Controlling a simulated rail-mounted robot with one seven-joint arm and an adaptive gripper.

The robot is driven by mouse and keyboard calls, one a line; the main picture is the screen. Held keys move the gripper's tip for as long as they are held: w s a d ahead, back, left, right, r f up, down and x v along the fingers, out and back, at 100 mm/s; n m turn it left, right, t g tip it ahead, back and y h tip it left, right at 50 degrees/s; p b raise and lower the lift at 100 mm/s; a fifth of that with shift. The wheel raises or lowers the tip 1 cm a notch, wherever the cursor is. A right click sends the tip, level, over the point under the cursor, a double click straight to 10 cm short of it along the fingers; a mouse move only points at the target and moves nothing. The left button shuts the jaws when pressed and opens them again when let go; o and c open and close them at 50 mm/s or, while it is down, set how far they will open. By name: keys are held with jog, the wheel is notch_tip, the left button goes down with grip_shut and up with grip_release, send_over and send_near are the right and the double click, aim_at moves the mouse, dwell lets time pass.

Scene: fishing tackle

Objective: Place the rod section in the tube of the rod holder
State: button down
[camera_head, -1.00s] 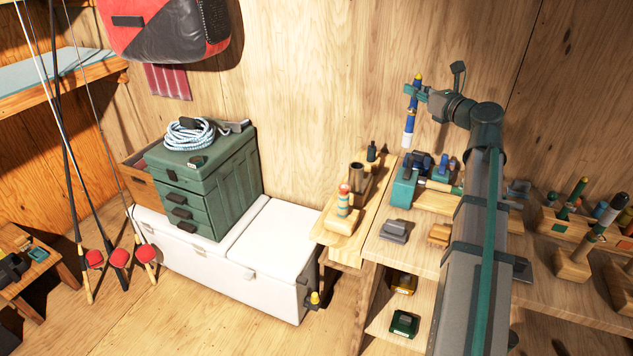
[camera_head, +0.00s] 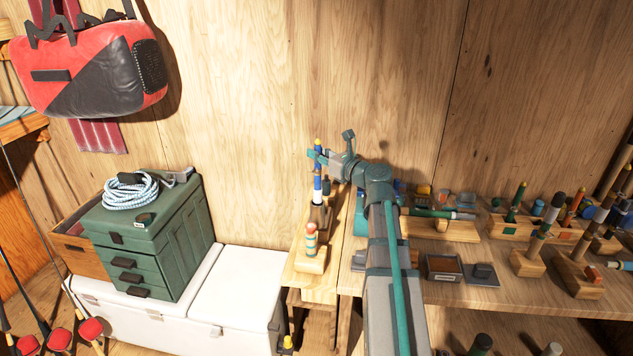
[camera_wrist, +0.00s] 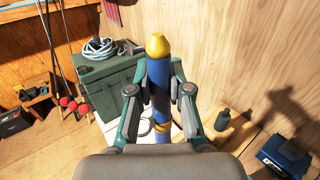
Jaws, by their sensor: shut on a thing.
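The rod section (camera_head: 318,184) is blue with a yellow tip and a pale lower end. My gripper (camera_head: 318,156) is shut on its upper part and holds it upright. The wrist view shows the rod section (camera_wrist: 160,103) between the fingers of my gripper (camera_wrist: 158,92), its yellow tip above them. I cannot tell whether the rod is above, in front of or inside the tube's mouth.
A striped cork-coloured handle (camera_head: 311,238) stands in front of the tube. The white cooler (camera_head: 240,285) carries a green tackle box (camera_head: 160,240). Crowded wooden stands (camera_head: 530,262) fill the right bench.

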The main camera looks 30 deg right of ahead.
aim_at(320, 181)
jog(key=shift+f+p, duration=0.35)
jog(key=shift+f, duration=4.3)
jog(key=c, duration=1.1)
grip_release()
jog(key=b+v, duration=0.2)
jog(key=v, duration=1)
jog(key=shift+b, duration=0.3)
